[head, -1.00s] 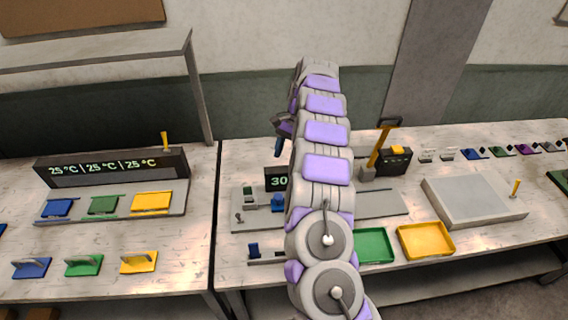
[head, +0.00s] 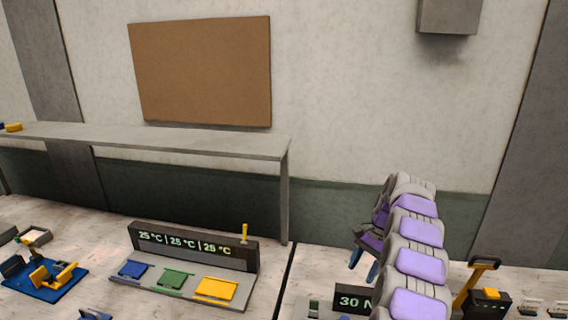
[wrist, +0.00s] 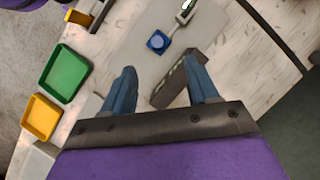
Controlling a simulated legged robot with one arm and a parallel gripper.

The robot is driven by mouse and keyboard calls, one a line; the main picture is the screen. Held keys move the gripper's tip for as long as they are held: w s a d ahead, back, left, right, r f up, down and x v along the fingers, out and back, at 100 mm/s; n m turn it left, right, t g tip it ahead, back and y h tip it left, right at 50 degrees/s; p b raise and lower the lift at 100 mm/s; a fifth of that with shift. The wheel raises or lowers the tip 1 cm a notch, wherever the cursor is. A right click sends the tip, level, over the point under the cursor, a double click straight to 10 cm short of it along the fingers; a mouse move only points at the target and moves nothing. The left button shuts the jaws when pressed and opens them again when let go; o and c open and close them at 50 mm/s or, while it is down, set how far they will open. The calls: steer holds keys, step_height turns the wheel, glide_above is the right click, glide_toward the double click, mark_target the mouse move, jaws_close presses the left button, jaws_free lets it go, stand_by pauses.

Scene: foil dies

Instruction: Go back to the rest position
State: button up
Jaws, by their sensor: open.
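My gripper (wrist: 163,90) shows in the wrist view with its two blue fingers spread apart and nothing between them. In the head view my gripper (head: 364,268) hangs at the left side of my raised purple and grey arm, above the right bench. Below it in the wrist view are a grey board with a blue round-topped part (wrist: 158,41) and a dark display block (wrist: 172,84), both apart from the fingers. The display (head: 356,301) reads 30 in the head view, partly cut off by my arm.
A temperature station (head: 192,247) with blue, green and yellow plates stands on the left bench under a grey shelf (head: 190,140). A yellow-handled lever (head: 473,285) stands right of my arm. Green (wrist: 64,72) and yellow (wrist: 41,117) trays lie left of my gripper in the wrist view.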

steer(key=s+a+r+n+h+b, duration=0.1)
steer(key=s+a+r+n, duration=0.35)
steer(key=s+a, duration=0.35)
steer(key=s+a+r+n+b, duration=0.1)
steer(key=s+a+r+n, duration=0.2)
steer(key=s+a+r, duration=0.5)
steer(key=s+f+n+h, duration=0.1)
steer(key=s+f, duration=0.2)
steer(key=s, duration=0.6)
steer(key=s+d+f+n+h, duration=0.1)
steer(key=s+f, duration=0.2)
steer(key=s, duration=0.7)
steer(key=s+d+f+n+h+b, duration=0.1)
steer(key=s+f+n, duration=0.1)
steer(key=s, duration=0.8)
steer(key=shift+d+f, duration=0.25)
steer(key=shift+f, duration=0.2)
steer(key=shift+w, duration=0.1)
